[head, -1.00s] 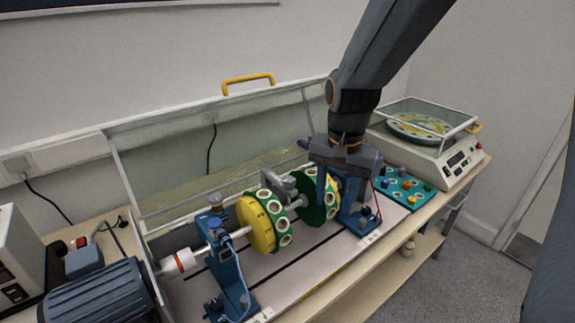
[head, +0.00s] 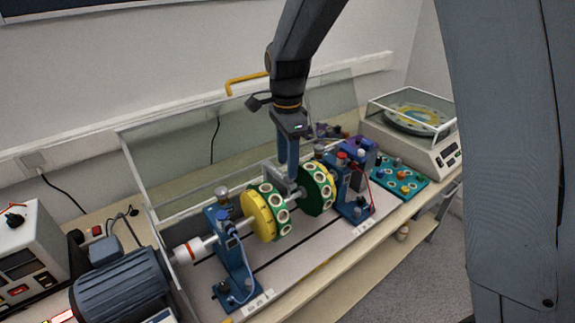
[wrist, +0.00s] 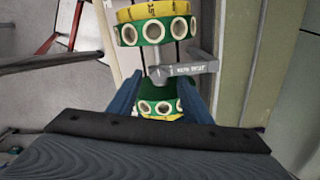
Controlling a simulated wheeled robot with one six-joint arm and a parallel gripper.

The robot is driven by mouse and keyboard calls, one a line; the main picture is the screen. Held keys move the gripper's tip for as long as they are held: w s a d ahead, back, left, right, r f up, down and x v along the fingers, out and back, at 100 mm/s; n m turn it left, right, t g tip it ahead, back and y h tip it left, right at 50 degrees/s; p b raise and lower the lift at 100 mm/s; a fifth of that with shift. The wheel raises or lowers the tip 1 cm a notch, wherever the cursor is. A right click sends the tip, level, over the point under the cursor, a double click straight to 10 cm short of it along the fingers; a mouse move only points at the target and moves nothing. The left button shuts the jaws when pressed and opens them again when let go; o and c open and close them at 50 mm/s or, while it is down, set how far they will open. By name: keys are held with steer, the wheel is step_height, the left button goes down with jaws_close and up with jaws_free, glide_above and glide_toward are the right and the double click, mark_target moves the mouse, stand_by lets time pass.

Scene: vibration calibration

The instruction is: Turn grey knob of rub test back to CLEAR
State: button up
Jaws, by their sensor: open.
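The grey rub-test part (head: 280,174) sits on the shaft line between two green-and-yellow discs, the left disc (head: 264,212) and the right disc (head: 315,190). In the wrist view it is a grey arm with a small label (wrist: 188,69), whose lettering I cannot read surely. A rounded grey end (wrist: 160,75), perhaps the knob, lies at its left. My gripper (head: 292,178) is over the shaft beside this part. In the wrist view my gripper (wrist: 160,98) is open, its blue fingers either side of the lower disc's near edge. Contact and the knob's setting cannot be told.
Blue bearing stands (head: 232,262) flank the discs, with a motor (head: 120,292) at the left. A raised clear guard (head: 170,160) stands behind. A teal panel of knobs (head: 400,180) and a balance-like machine (head: 415,140) are at the right.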

steer(key=shift+f+p, duration=0.4)
steer(key=shift+f, duration=1.05)
steer(key=c, duration=1.1)
steer(key=shift+o, duration=0.2)
steer(key=shift+n, duration=0.3)
